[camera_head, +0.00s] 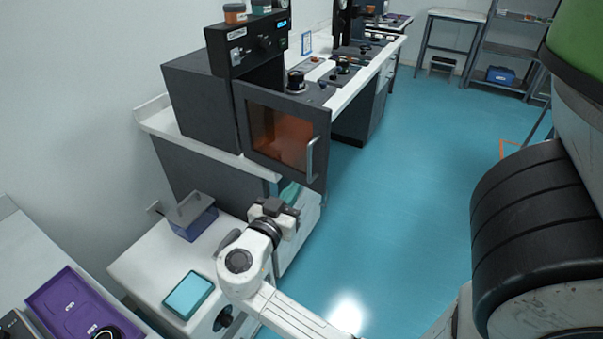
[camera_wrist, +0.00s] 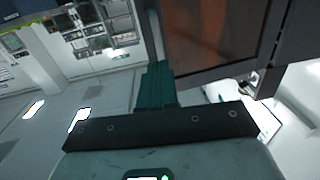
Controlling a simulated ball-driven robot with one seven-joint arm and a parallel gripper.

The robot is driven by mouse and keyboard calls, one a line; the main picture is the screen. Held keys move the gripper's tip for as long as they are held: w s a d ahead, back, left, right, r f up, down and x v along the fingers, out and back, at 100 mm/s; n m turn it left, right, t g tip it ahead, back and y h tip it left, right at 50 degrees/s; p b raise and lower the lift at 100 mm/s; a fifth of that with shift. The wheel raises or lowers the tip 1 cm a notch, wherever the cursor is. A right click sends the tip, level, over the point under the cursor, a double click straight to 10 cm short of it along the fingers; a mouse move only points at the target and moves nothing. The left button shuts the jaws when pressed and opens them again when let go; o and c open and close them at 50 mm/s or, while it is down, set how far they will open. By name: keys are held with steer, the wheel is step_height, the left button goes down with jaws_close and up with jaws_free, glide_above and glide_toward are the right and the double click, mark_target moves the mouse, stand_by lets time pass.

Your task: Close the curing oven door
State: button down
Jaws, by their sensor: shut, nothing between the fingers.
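The curing oven (camera_head: 205,105) is a dark grey box on a white-topped bench at the left. Its door (camera_head: 240,120) stands open, swung out from the body, with an orange window (camera_head: 278,135) and a pale vertical handle (camera_head: 311,160) near its right edge. My gripper (camera_head: 290,192) is just below the door's lower edge in the head view, its teal fingers shut and empty. In the wrist view my gripper (camera_wrist: 158,85) shows closed fingers close to the door (camera_wrist: 230,68) and its window (camera_wrist: 210,30); whether they touch is unclear.
A front bench holds a teal-topped box (camera_head: 188,295) and a clear blue-tinted box (camera_head: 195,218). A purple tray (camera_head: 70,305) lies at lower left. Jars (camera_head: 235,13) stand on the oven's control panel (camera_head: 250,45). The blue floor (camera_head: 400,180) to the right is clear.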

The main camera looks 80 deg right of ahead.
mark_target(308, 169)
steer(key=d, duration=0.1)
steer(key=d+p, duration=0.1)
steer(key=d, duration=0.3)
steer(key=shift+s+d+r+p, duration=0.1)
steer(key=shift+s+d+p, duration=0.05)
steer(key=shift+s+p, duration=0.2)
steer(key=shift+s+d, duration=0.1)
steer(key=shift+d, duration=0.35)
